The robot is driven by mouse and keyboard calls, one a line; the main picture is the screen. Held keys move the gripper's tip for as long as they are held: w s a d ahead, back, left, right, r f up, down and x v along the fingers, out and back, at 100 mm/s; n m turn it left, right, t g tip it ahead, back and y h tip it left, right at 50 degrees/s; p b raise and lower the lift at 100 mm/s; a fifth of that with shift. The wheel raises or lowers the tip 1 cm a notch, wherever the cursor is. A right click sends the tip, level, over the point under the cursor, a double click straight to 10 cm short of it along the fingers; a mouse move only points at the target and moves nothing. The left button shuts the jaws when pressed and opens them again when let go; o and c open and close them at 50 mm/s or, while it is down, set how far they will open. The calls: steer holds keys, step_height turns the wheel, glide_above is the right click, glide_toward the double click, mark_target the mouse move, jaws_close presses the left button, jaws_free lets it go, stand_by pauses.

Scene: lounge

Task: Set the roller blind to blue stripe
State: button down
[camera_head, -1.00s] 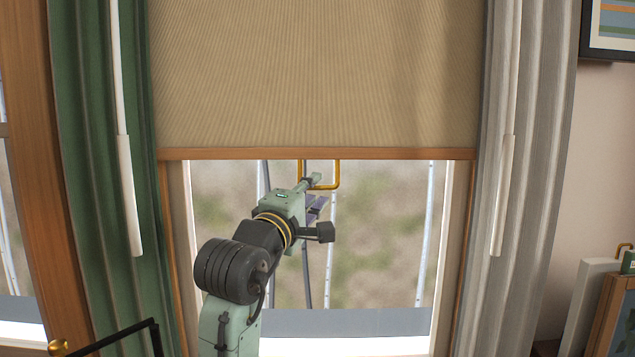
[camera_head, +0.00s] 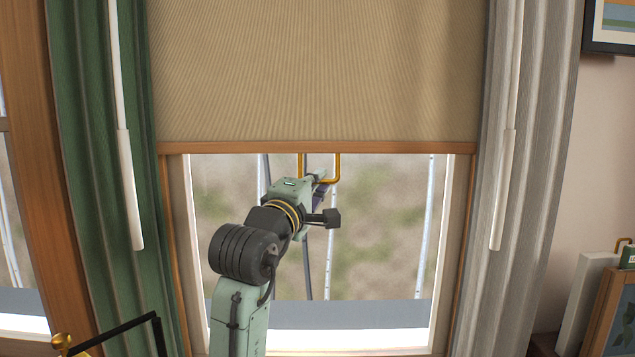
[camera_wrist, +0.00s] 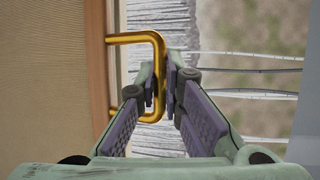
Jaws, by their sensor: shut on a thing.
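The tan roller blind (camera_head: 320,70) hangs partway down the window, with a wooden bottom bar (camera_head: 400,147). A brass U-shaped handle (camera_head: 338,168) hangs below the bar. It also shows in the wrist view (camera_wrist: 130,38), where its long side passes between the fingers of my gripper (camera_wrist: 164,84). My gripper is shut on the handle. In the head view my gripper (camera_head: 321,181) reaches the handle just below the bar, and its fingers are partly hidden by my wrist. I cannot make out a blue stripe mark on the window.
A green curtain (camera_head: 85,180) hangs at the left and a grey curtain (camera_head: 505,200) at the right, each with a white wand in front. The window sill (camera_head: 370,315) lies below. Framed pictures (camera_head: 603,305) stand at the lower right.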

stand_by(0.7)
step_height(320, 180, up, 13)
steer(key=p, duration=0.9)
steer(key=c, duration=1.7)
jaws_free()
glide_toward(319, 110)
steer(key=v, duration=0.2)
steer(key=shift+s+a+f, duration=0.1)
steer(key=shift+s+a, duration=0.05)
steer(key=shift+s, duration=0.15)
